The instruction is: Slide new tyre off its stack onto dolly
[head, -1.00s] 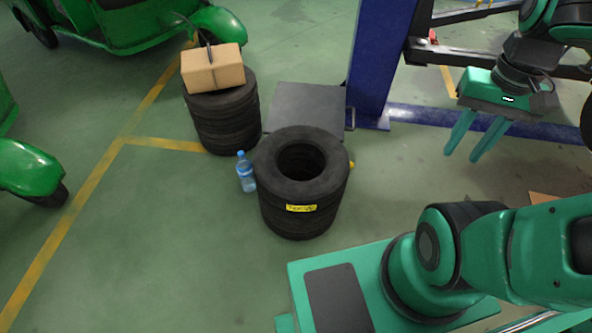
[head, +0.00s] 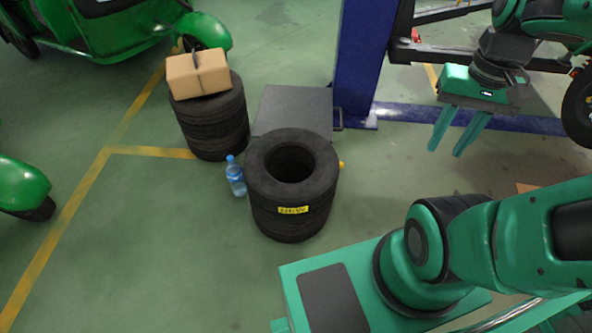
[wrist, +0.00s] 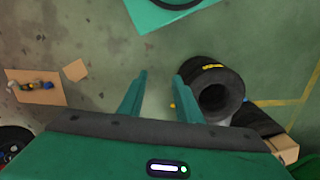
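The new tyre (head: 317,162) lies flat on top of a stack of black tyres in the middle of the head view, with a yellow label (head: 293,210) on its near side. The stack also shows right of my fingers in the wrist view (wrist: 234,95). The dolly appears to be the flat dark grey platform (head: 290,108) with a side handle, just behind the stack and partly hidden by it. My gripper (head: 446,151) is open and empty, fingers pointing down, in the air well to the right of the stack. In the wrist view its two fingers (wrist: 160,88) stand apart with bare floor between them.
A second tyre stack (head: 212,128) carries a cardboard box (head: 198,73). A blue lift post (head: 362,65) rises behind the dolly. Cardboard with small parts (wrist: 35,87) lies on the floor.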

